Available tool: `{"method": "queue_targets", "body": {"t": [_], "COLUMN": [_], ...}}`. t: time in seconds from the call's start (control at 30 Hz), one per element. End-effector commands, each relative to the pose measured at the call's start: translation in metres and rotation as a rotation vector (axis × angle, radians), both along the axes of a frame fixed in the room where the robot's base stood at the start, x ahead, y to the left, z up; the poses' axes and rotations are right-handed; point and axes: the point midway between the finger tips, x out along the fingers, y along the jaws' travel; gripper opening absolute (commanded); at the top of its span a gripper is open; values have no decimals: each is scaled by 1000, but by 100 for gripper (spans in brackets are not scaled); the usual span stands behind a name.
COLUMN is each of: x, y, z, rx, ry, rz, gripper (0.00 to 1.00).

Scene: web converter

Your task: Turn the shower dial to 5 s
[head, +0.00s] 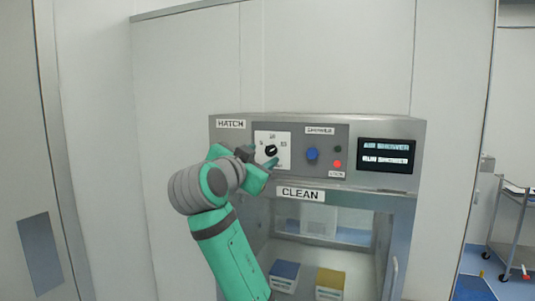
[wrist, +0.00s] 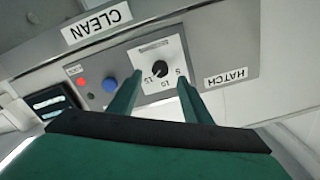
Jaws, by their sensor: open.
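The shower dial (head: 271,151) is a black knob on a white plate, on the grey panel of the hatch unit. Small numbers ring its upper side; they are too blurred to read surely, and I cannot tell which one the pointer marks. My gripper (head: 264,157) is open, in front of the dial plate and partly covering its lower left. In the wrist view the dial (wrist: 160,69) shows between the two green fingers of my gripper (wrist: 158,91), beyond their tips. The fingers do not visibly touch the knob.
A blue knob (head: 312,154) and a red button (head: 337,164) sit right of the dial. A dark display (head: 387,155) is farther right. Below is the glass-fronted hatch with a blue-topped box (head: 285,270) and a yellow-topped box (head: 331,279). A cart (head: 514,215) stands far right.

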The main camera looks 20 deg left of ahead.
Motion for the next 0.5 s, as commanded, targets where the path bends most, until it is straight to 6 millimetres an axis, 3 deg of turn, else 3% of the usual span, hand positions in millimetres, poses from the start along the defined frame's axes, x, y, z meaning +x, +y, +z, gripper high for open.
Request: {"method": "queue_targets", "body": {"t": [0.23, 0.5], "x": [38, 54], "y": [-2, -2], "z": [0, 0], "rx": [-2, 0], "ry": [1, 0], "rz": [-2, 1], "gripper": [45, 45]}}
